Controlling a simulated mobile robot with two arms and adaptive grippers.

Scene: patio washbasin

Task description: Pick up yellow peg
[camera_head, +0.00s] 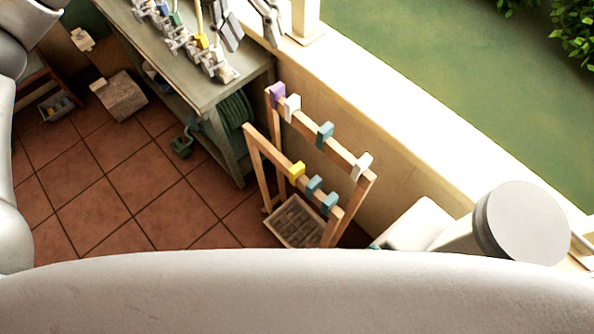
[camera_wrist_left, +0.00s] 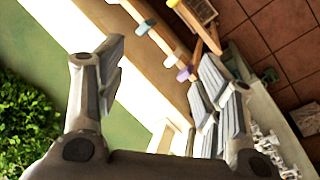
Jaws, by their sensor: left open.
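One yellow peg (camera_head: 297,170) sits on the lower front rail of the wooden rack (camera_head: 345,150); a small yellow piece also shows at the top edge of the left wrist view (camera_wrist_left: 173,3). Another yellow piece (camera_head: 202,41) is among the pale fittings on the bench. My left gripper (camera_head: 253,43) is at the top of the head view, above the bench's right end and away from the rack. In the left wrist view its fingers (camera_wrist_left: 160,58) are spread with nothing between them. My right gripper is not visible.
The rack's rails also carry purple (camera_head: 277,94), white and teal pegs, with a basket (camera_head: 292,222) below. The green-grey bench (camera_head: 222,92) holds several pale fittings. A light ledge (camera_head: 430,135) runs behind the rack. Tiled floor (camera_head: 110,190) lies open in front of the bench.

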